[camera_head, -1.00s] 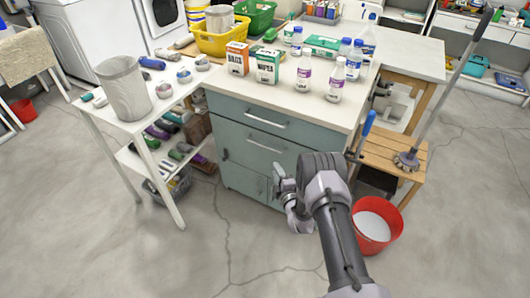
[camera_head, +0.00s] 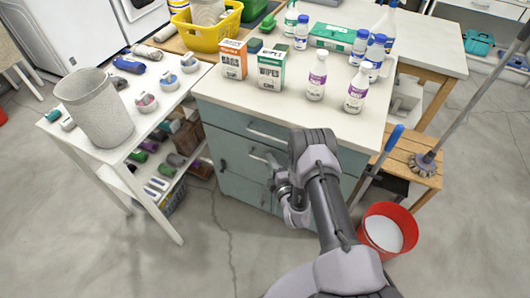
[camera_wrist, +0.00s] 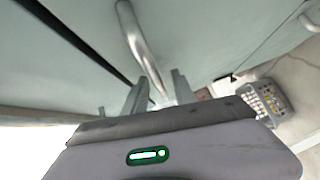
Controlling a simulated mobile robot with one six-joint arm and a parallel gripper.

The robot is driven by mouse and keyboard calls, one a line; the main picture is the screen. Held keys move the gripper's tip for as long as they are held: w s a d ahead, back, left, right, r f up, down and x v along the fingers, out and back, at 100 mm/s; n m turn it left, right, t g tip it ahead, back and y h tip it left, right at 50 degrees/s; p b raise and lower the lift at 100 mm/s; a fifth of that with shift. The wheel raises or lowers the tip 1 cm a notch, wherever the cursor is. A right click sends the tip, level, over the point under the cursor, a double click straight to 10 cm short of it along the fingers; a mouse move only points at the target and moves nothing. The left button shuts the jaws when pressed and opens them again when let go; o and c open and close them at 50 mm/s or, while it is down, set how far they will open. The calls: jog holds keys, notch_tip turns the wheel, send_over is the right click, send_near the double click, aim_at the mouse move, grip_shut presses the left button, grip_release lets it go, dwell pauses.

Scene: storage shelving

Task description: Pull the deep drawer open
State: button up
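The teal cabinet (camera_head: 232,155) stands in the middle, with a shallow top drawer (camera_head: 225,118) and a deeper drawer (camera_head: 232,152) below it. Both drawers look closed. My gripper (camera_head: 271,160) is at the deeper drawer's front, by its metal bar handle (camera_head: 257,155). In the wrist view the handle (camera_wrist: 133,32) runs down between the two fingers of my gripper (camera_wrist: 158,90). The fingers are apart, one on each side of the bar, with gaps showing. My arm hides the right part of the drawer front.
Bottles and boxes (camera_head: 270,70) stand on the cabinet top. A white side table (camera_head: 125,150) is at left. A red bucket (camera_head: 398,212), a wooden stool (camera_head: 410,165) and a long brush (camera_head: 470,110) are at right. The floor before the cabinet is clear at left.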

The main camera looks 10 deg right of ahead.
jog(key=shift+w, duration=0.25)
jog(key=shift+s, duration=0.1)
grip_shut()
dwell(1.2)
